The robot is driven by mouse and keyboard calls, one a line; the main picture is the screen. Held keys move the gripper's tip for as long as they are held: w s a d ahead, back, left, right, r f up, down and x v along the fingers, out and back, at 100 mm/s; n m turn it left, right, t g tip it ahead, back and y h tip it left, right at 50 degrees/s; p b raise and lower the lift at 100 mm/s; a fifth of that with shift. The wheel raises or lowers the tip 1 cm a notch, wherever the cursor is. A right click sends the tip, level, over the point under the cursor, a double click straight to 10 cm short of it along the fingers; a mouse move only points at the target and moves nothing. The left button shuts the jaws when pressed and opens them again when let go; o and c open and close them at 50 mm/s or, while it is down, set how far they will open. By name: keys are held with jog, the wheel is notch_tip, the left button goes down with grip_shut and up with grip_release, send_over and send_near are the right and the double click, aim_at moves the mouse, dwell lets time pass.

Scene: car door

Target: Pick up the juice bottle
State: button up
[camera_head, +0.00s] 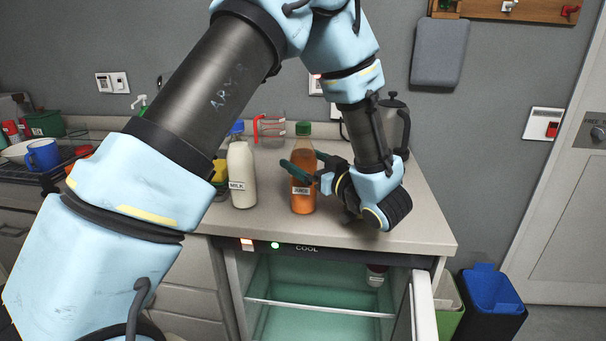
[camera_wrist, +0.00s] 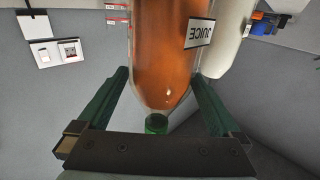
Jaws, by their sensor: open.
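The juice bottle (camera_head: 303,178) stands upright on the counter, with orange-brown juice, a green cap and a JUICE label. My gripper (camera_head: 302,177) is at the bottle from the right in the head view, with its green fingers at the bottle's upper half. In the wrist view the juice bottle (camera_wrist: 163,55) appears upside down, between the two open fingers of my gripper (camera_wrist: 160,90). A gap shows between the left finger and the bottle. The right finger looks close to the bottle; contact cannot be told.
A milk bottle (camera_head: 242,175) with a blue cap stands just left of the juice. Below the counter (camera_head: 425,228) is an open fridge (camera_head: 315,300). Blue and green bins (camera_head: 492,292) stand at right.

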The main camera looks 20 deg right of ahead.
jog(key=shift+p+x, duration=0.6)
jog(key=shift+x, duration=1.25)
jog(key=shift+a, duration=0.1)
grip_shut()
